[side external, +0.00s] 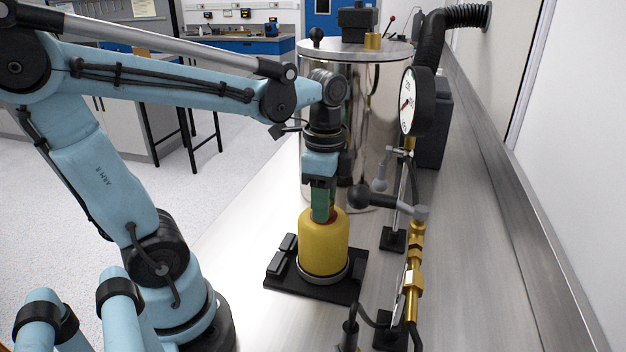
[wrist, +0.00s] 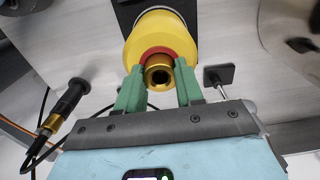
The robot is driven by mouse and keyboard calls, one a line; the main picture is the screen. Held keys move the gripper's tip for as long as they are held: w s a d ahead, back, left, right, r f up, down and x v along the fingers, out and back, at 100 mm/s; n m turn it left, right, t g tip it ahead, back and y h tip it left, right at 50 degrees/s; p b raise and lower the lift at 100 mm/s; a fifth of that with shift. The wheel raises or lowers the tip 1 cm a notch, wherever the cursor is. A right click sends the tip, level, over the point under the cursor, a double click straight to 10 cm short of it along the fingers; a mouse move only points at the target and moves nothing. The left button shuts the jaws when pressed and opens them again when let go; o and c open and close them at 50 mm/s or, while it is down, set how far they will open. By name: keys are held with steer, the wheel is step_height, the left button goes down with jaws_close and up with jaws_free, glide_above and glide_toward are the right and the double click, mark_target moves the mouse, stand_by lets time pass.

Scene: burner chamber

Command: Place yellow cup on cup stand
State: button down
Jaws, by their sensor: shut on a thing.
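The yellow cup (side external: 323,243) is upright, with its rounded narrow end up, on the black square cup stand (side external: 279,277). A grey metal ring shows around its bottom edge. In the wrist view the yellow cup (wrist: 160,32) has a red collar and a brass fitting (wrist: 158,70) at its top. My gripper (side external: 322,217) points down onto the top of the cup. In the wrist view the green fingers of my gripper (wrist: 159,80) stand on both sides of the brass fitting, shut on the cup's top. The stand is mostly hidden in the wrist view.
A steel chamber (side external: 318,120) stands behind the cup. Brass pipework (side external: 413,270) with a black-knobbed lever (side external: 360,197) is close on the right, and a round gauge (side external: 408,100) is above it. The bench (side external: 235,238) is clear to the left of the stand.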

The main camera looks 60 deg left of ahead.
steer(key=shift+f, duration=0.1)
steer(key=c, duration=0.7)
jaws_free()
step_height(320, 180, up, 12)
steer(key=shift+r, duration=0.15)
stand_by(0.4)
step_height(320, 180, down, 12)
steer(key=shift+f, duration=0.15)
stand_by(0.5)
stand_by(0.4)
